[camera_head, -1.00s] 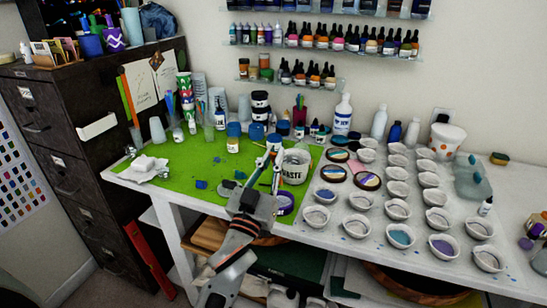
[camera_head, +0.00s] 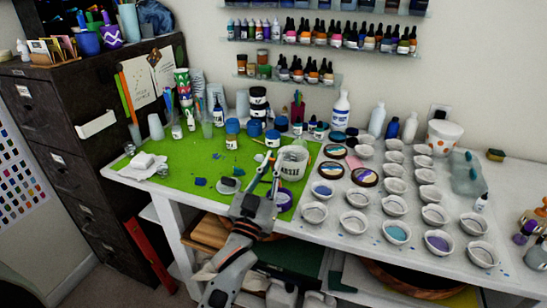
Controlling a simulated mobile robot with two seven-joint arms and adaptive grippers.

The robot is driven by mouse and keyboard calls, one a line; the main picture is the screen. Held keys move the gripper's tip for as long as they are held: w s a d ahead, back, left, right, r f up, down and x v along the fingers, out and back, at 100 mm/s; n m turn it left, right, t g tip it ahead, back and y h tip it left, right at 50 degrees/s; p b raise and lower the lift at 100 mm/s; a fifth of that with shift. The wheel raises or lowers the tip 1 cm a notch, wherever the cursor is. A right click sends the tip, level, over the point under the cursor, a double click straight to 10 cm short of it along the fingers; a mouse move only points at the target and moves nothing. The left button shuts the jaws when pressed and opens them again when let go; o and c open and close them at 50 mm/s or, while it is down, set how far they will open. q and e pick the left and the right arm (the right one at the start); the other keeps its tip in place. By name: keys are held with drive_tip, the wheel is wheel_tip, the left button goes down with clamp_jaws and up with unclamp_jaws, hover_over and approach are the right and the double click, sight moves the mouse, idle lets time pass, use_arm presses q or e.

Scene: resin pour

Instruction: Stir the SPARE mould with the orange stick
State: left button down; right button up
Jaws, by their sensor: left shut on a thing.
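My left gripper (camera_head: 270,171) is over the front edge of the green mat, just left of the white WASTE cup (camera_head: 292,163). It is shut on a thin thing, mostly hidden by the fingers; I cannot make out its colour. I cannot pick out the orange stick for certain. My right gripper does not show.
The green mat (camera_head: 205,165) has blue scraps and white cloth (camera_head: 147,162) on it. Jars, bottles and stick cups crowd the back. Round coasters (camera_head: 364,177) lie between the WASTE cup and the moulds. A white pot with orange dots (camera_head: 444,137) stands at the back right.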

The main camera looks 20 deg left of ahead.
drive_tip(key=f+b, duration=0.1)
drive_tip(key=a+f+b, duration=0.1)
drive_tip(key=b, duration=0.2)
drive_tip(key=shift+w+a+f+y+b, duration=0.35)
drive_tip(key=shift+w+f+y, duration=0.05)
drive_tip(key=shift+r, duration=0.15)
idle(0.5)
